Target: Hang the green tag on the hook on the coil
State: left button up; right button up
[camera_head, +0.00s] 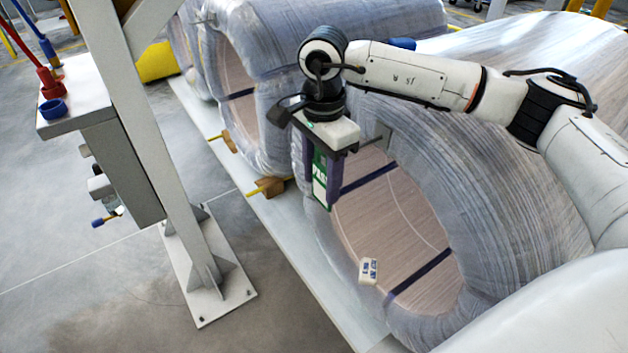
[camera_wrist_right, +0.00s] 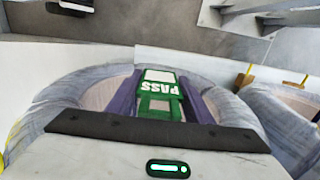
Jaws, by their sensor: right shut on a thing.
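The green tag (camera_head: 319,177), with white areas, hangs upright below my right gripper (camera_head: 322,190). The gripper is shut on it, in front of the wrapped coil (camera_head: 480,190) near the upper left of its opening. In the right wrist view the tag (camera_wrist_right: 160,88) reads "PASS" upside down and sits between the two purple fingers (camera_wrist_right: 160,100). A small grey bracket (camera_head: 382,134) shows at the upper edge of the coil's opening, right of the gripper; I cannot tell whether it is the hook. My left gripper is not in view.
More wrapped coils (camera_head: 235,75) stand behind. A grey steel post (camera_head: 150,130) with a box (camera_head: 115,150) stands at left. The grey floor (camera_head: 90,280) at lower left is open.

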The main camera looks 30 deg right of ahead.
pick_arm(q)
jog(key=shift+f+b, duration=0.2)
jog(key=shift+b, duration=0.4)
pick_arm(e)
jog(key=d+f, duration=0.1)
jog(key=d, duration=0.5)
jog(key=shift+w+d+f, duration=0.2)
jog(key=shift+w+d, duration=0.05)
jog(key=shift+d, duration=0.1)
dwell(0.4)
jog(key=o, duration=1.1)
